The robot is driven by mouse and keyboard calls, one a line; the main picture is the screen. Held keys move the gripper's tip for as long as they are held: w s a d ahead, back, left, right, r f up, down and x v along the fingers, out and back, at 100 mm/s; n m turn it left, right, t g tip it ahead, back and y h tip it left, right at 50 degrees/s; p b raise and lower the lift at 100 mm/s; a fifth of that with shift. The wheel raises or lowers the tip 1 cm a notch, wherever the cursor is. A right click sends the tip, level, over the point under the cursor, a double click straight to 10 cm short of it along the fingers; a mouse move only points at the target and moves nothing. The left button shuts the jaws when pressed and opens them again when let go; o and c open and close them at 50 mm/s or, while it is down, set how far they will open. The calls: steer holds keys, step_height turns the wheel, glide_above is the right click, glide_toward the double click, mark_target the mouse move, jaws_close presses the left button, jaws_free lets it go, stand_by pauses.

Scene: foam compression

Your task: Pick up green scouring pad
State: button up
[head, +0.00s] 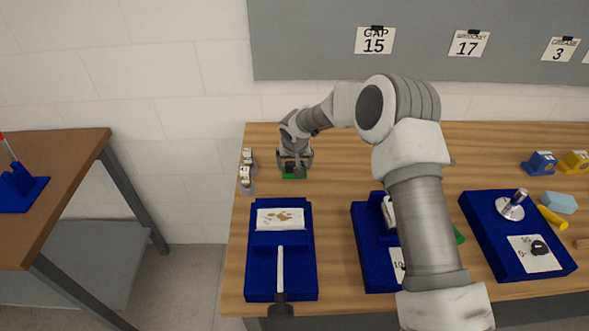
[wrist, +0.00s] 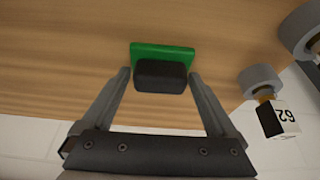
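The green scouring pad (head: 293,177) lies on the wooden table near its back left. In the wrist view, the pad (wrist: 163,49) shows a flat green part with a dark block (wrist: 161,76) on it, between my fingertips. My gripper (head: 295,167) points down over the pad. In the wrist view, the fingers of my gripper (wrist: 160,75) are apart, one on each side of the dark block, with a small gap showing at each side. Contact with the pad is not visible.
Small weights (head: 246,182) stand left of my gripper, near the table's left edge; one labelled weight (wrist: 279,118) shows at right in the wrist view. A blue tray (head: 254,287) lies in front. More blue trays (head: 565,266) lie to the right. A grey board (head: 310,50) hangs behind.

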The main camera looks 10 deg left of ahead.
steer(key=c, duration=0.5)
steer(key=shift+r, duration=0.4)
steer(key=r, duration=0.2)
steer(key=r+b, duration=0.1)
steer(key=shift+w+d+r, duration=0.1)
steer(key=shift+d+r, duration=0.25)
steer(key=shift+r, duration=0.05)
steer(key=d+r+b, duration=0.1)
steer(key=d+r, duration=0.5)
steer(key=d, duration=0.5)
steer(key=shift+r, duration=0.25)
